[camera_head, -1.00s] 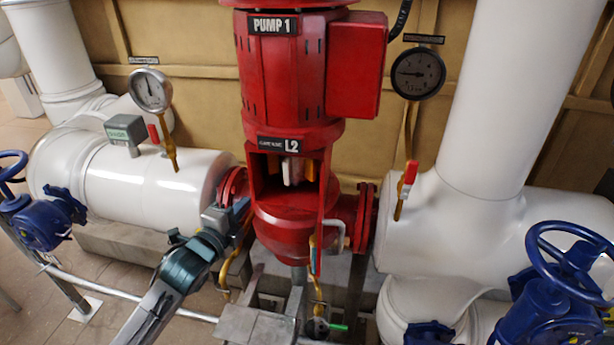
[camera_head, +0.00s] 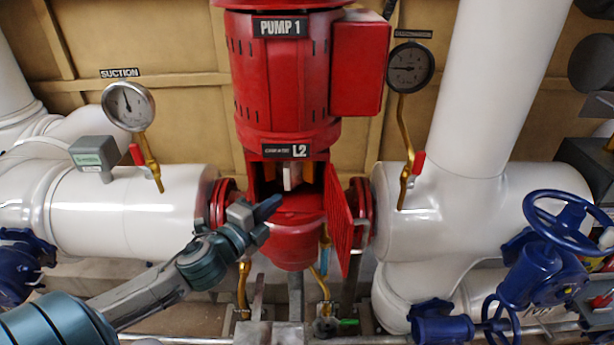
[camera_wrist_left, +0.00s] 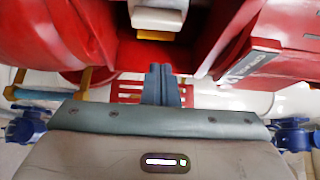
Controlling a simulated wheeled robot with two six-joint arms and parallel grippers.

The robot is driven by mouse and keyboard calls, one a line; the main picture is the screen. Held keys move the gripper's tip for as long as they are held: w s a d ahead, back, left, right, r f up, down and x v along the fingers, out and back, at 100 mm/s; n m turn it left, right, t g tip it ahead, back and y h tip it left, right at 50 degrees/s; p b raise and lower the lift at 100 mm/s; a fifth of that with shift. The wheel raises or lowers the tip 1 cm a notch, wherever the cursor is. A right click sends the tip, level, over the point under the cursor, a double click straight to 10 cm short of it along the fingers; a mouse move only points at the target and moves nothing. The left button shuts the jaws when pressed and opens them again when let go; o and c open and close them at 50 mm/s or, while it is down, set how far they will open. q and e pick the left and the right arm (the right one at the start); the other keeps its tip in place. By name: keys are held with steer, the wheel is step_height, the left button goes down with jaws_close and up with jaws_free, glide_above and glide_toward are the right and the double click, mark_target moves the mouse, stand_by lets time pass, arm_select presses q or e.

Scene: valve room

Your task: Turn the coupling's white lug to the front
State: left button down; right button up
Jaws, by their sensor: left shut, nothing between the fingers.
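My left gripper (camera_head: 270,204) is shut and empty, at the lower left of the opening. In the left wrist view its fingers (camera_wrist_left: 161,82) point toward the opening, below the lug and apart from it.
A red slotted guard door (camera_head: 339,220) stands open at the right of the opening. Gauges hang left (camera_head: 128,105) and right (camera_head: 410,67) of the pump. A blue handwheel valve (camera_head: 560,222) stands at the right. Brass pipes run below the pump.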

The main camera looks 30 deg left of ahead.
arm_select(q)
steer(key=p, duration=0.2)
glide_toward(311, 170)
steer(key=shift+w, duration=0.4)
steer(key=w+p, duration=0.1)
steer(key=w, duration=0.4)
steer(key=shift+w+d+p, duration=0.15)
steer(key=shift+w+p, duration=0.15)
steer(key=shift+w, duration=0.15)
steer(key=shift+f, duration=0.1)
arm_select(e)
steer(key=r, duration=0.1)
steer(key=s+r, duration=0.1)
steer(key=r, duration=0.1)
steer(key=shift+s+a+r, duration=0.2)
steer(key=shift+a+r, duration=0.05)
steer(key=shift+a, duration=0.1)
arm_select(q)
steer(key=shift+w, duration=0.5)
steer(key=shift+w+d, duration=0.1)
steer(key=shift+w, duration=0.05)
arm_select(e)
steer(key=shift+w+a+f, duration=0.1)
steer(key=shift+w+f, duration=0.05)
steer(key=shift+w, duration=0.2)
